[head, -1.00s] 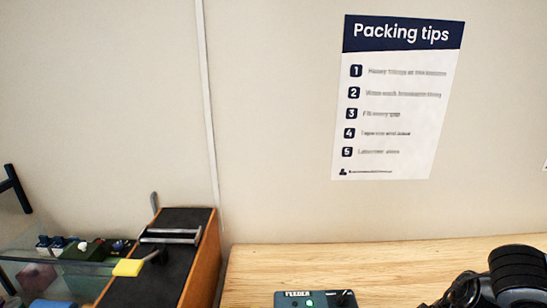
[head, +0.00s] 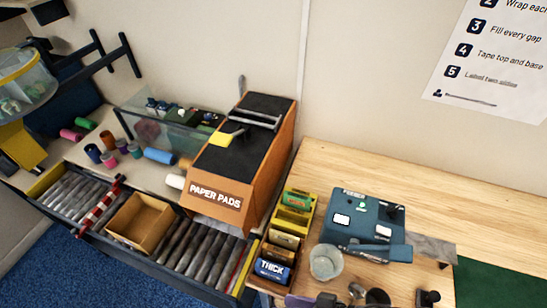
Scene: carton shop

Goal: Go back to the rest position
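Neither of my grippers shows in the head view, so I cannot see what they hold or how they stand. The view covers a wooden bench (head: 440,200) on the right and an open drawer (head: 150,262) on the left. A dark teal feeder box (head: 342,239) with a green light and white buttons stands on the bench.
An orange-brown paper pads dispenser (head: 264,188) stands left of the bench. A clear cup (head: 326,262) and a yellow rack (head: 307,213) sit by the feeder. Small dark items crowd the bottom edge. A dark green mat (head: 497,285) lies at right.

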